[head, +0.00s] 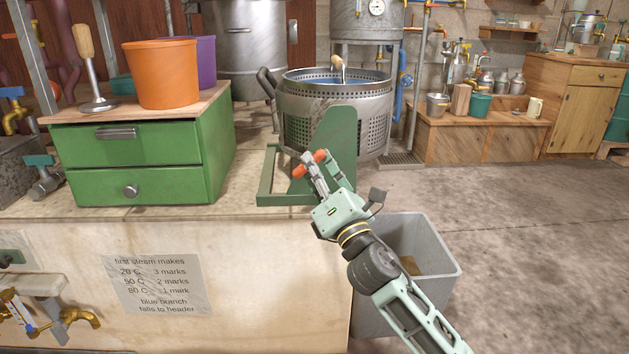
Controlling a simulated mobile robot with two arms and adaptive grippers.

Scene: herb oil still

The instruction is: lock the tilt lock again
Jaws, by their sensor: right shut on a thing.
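The tilt lock (299,171) shows as a small orange-red handle on the front of a green tilt stand (334,126). My right gripper (312,163) is shut on this handle, and its fingers hide the handle's middle. The handle slants up to the right across the fingers. The stand carries a perforated metal basket (364,113), which looks about upright, with a dark handle on its left side. Whether the lock is engaged cannot be told from here. My left gripper is not in view.
A green drawer cabinet (134,168) stands left on the counter, with an orange bucket (167,74), a purple bucket (202,60) and a wooden-handled tool (90,75) on top. A grey bin (435,262) stands on the floor beside the counter. Open floor lies right.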

